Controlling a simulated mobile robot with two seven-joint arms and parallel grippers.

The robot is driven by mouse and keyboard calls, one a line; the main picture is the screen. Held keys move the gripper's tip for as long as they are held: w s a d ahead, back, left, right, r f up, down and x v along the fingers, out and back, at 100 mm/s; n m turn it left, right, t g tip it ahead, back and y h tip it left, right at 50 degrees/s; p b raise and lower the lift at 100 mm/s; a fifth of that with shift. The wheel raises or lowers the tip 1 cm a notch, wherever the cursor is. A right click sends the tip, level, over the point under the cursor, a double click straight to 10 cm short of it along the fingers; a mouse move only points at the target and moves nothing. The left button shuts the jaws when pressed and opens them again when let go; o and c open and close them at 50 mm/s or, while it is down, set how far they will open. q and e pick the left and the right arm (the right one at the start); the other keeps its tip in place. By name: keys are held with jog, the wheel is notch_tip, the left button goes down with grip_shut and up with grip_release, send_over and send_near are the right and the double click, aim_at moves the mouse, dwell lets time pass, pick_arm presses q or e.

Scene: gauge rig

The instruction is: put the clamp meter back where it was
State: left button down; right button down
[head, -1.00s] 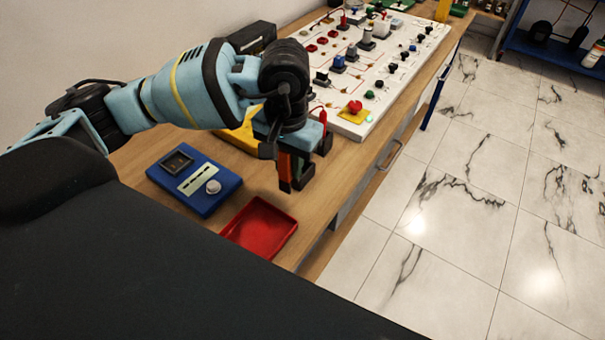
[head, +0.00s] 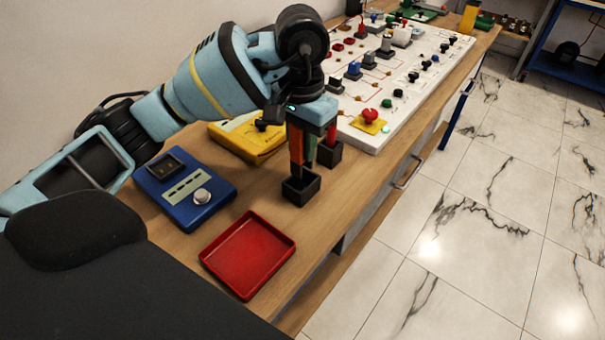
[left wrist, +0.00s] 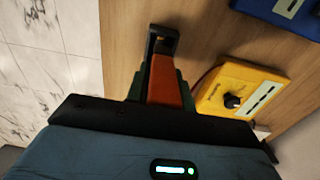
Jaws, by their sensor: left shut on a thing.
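My left gripper (head: 305,160) is shut on an orange bar-shaped body, which I take to be the clamp meter (head: 296,145). It points down at a dark open-topped square holder (head: 301,190) on the wooden bench. Its lower end is at the holder's opening; how far in it sits I cannot tell. In the left wrist view the orange body (left wrist: 164,82) lies between dark green fingers, with the dark holder (left wrist: 162,38) at its far end. A second dark holder (head: 329,156) with a red piece in it stands just behind. My right gripper is not in view.
A red tray (head: 248,255) and a blue meter (head: 184,190) lie nearer on the bench (head: 335,205). A yellow meter (head: 240,143) lies to the left, close to the arm. A white panel (head: 400,110) with knobs and plugs stands behind. The bench's right edge is close to the holder.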

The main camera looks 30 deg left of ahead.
aim_at(301, 168)
pick_arm(q)
jog(key=shift+f, duration=3.1)
jog(key=shift+f, duration=0.2)
jog(key=c, duration=1.2)
grip_release()
jog(key=shift+r, duration=0.1)
